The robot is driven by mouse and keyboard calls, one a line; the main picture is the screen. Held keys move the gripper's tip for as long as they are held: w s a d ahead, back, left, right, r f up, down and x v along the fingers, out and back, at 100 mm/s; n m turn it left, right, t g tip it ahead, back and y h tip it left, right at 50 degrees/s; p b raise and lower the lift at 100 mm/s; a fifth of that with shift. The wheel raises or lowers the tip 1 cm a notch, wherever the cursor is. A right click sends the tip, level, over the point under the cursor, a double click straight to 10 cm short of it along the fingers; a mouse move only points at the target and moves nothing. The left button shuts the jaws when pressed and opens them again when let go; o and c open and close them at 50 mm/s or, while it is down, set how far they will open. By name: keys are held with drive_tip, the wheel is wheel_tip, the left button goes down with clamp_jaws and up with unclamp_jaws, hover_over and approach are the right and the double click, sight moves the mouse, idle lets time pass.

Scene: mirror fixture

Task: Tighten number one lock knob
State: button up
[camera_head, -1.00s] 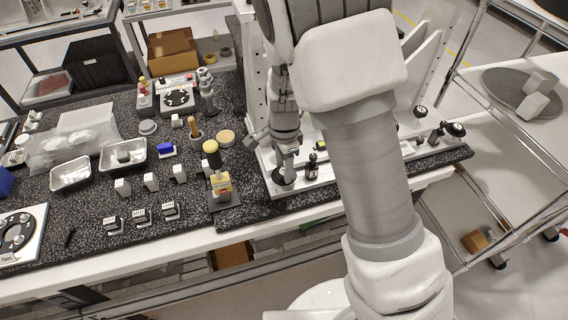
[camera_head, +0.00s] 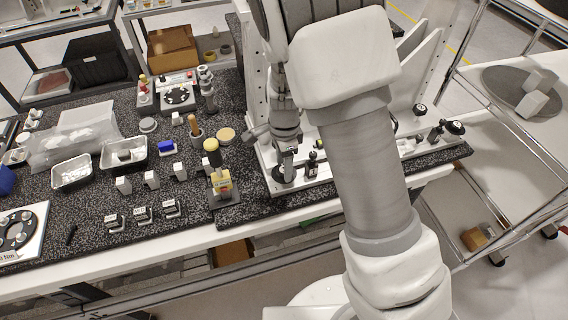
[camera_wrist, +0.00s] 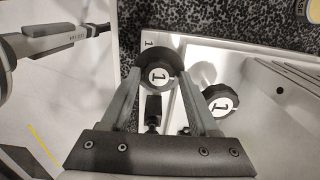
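My gripper (camera_wrist: 160,78) points down at the fixture, with its two fingers on either side of a black round knob (camera_wrist: 158,76) whose white cap is marked 1. The fingers appear closed on the knob's sides. A second black knob marked 1 (camera_wrist: 221,103) stands to the right, apart from the fingers. A printed 1 shows on the pale fixture plate (camera_wrist: 147,43). In the head view my gripper (camera_head: 286,160) is low over the front left end of the white fixture (camera_head: 262,160), around the dark knob (camera_head: 284,174) there.
A small black upright part (camera_head: 312,164) stands just right of my gripper. More black knobs (camera_head: 455,128) are at the fixture's right end. A yellow-topped post (camera_head: 212,147) stands to the left. Metal trays (camera_head: 72,173) and small blocks fill the left table.

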wheel_tip(320, 180, up, 17)
drive_tip(key=shift+r, duration=0.2)
idle(0.4)
idle(0.3)
